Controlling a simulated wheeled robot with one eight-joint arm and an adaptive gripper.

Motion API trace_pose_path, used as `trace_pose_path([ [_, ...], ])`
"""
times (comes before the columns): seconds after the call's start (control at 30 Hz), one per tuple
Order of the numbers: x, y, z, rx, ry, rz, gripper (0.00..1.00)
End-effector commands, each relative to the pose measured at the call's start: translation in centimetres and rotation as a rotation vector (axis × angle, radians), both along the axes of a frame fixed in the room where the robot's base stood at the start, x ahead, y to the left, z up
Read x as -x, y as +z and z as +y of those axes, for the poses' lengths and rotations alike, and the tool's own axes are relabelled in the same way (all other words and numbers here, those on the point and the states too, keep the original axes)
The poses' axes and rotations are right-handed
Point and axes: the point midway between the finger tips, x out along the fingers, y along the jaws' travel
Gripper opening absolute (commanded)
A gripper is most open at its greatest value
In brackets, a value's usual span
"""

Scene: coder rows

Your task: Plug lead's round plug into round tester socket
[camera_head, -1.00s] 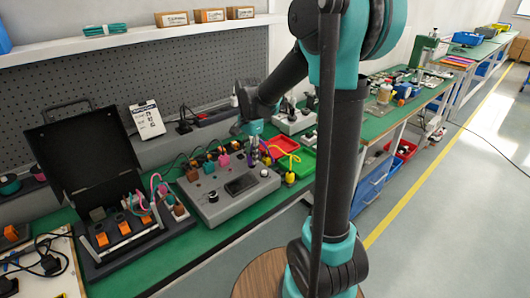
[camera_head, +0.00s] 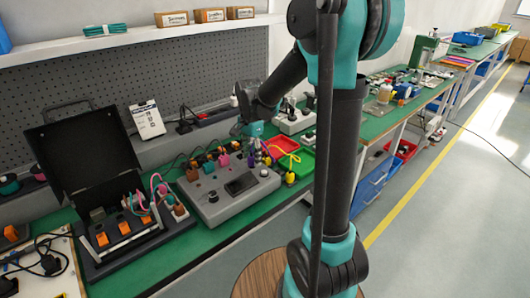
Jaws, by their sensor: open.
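The tester is a grey box (camera_head: 213,211) with a dark display and a knob, on the green bench. Several coloured plugs stand in a row along its back edge, including a pink plug (camera_head: 224,159). The round socket cannot be made out at this size. A yellow lead (camera_head: 287,156) curves beside the tester's right end, with a yellow plug (camera_head: 290,178) at its lower end. Which plug is round cannot be told. My gripper (camera_head: 257,146) is open, pointing down above the tester's back right corner, close to the plugs there. Its fingertips are small and partly hidden among the leads.
A red tray (camera_head: 284,143) and a green tray (camera_head: 307,160) lie right of the tester. A black charger (camera_head: 185,126) and a white card (camera_head: 147,120) are behind. My arm hides part of the bench.

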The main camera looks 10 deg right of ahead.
Motion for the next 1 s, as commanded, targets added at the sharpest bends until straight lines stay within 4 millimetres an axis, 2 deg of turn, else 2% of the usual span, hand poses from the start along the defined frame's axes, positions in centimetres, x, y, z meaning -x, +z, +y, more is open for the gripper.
trace_pose_path([
  [0.17,0.0,0.7,0.0,0.000,0.000,0.000,0.50],
  [0.27,0.0,1.9,0.0,0.000,0.000,0.000,0.50],
  [0.7,0.0,9.8,0.0,0.000,0.000,0.000,0.50],
  [0.9,0.0,11.7,0.0,0.000,0.001,0.000,0.50],
  [1.0,0.5,11.4,-0.4,-0.002,0.027,-0.009,0.50],
])
